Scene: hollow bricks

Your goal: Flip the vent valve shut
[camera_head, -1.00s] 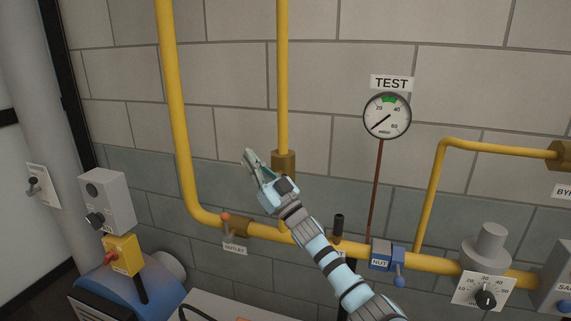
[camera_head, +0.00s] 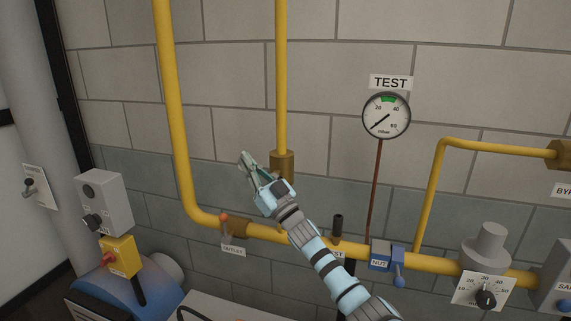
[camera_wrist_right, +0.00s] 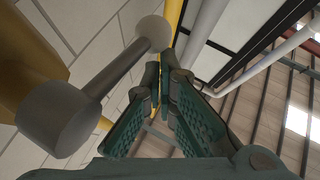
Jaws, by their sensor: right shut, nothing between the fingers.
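A brass valve body (camera_head: 282,162) sits on the upright yellow pipe at the centre; I take it for the vent valve, but no label for it can be read. In the right wrist view its brass body (camera_wrist_right: 30,65) is at the left, with a grey hub (camera_wrist_right: 62,118) and a lever ending in a round grey knob (camera_wrist_right: 153,32). My right gripper (camera_head: 246,160) is in front of and left of the valve, shut and empty. In the wrist view the gripper (camera_wrist_right: 160,80) lies beside the lever, right of it; contact cannot be told. My left gripper is out of view.
An orange-knobbed outlet valve (camera_head: 232,226) sits on the lower yellow pipe (camera_head: 265,232). A dark-handled valve (camera_head: 337,230) stands close to my forearm. A test gauge (camera_head: 386,115) and a blue valve (camera_head: 386,258) are at right.

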